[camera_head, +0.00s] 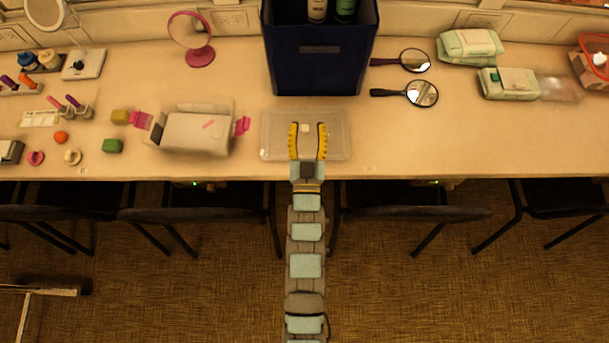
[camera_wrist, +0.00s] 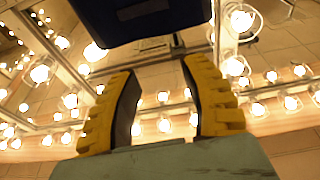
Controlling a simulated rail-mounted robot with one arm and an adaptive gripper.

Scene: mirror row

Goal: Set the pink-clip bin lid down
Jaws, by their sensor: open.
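The clear, flat bin lid (camera_head: 272,148) lies on the counter near its front edge in the head view, in front of the dark blue bin. A small pale knob shows near its middle. My gripper (camera_head: 307,128) is open, its two yellow fingers over the lid on either side of the knob. I cannot tell whether they touch it. The pale bin with pink clips (camera_head: 195,132) stands uncovered to the left, a pink clip at each side. In the wrist view my open fingers (camera_wrist: 160,105) have nothing visible between them but background lights; the lid does not show.
A tall dark blue bin (camera_head: 318,65) holding bottles stands just behind the lid. Two hand mirrors (camera_head: 420,93) lie to its right. The counter right of the lid is clear. Chairs (camera_head: 415,214) stand below.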

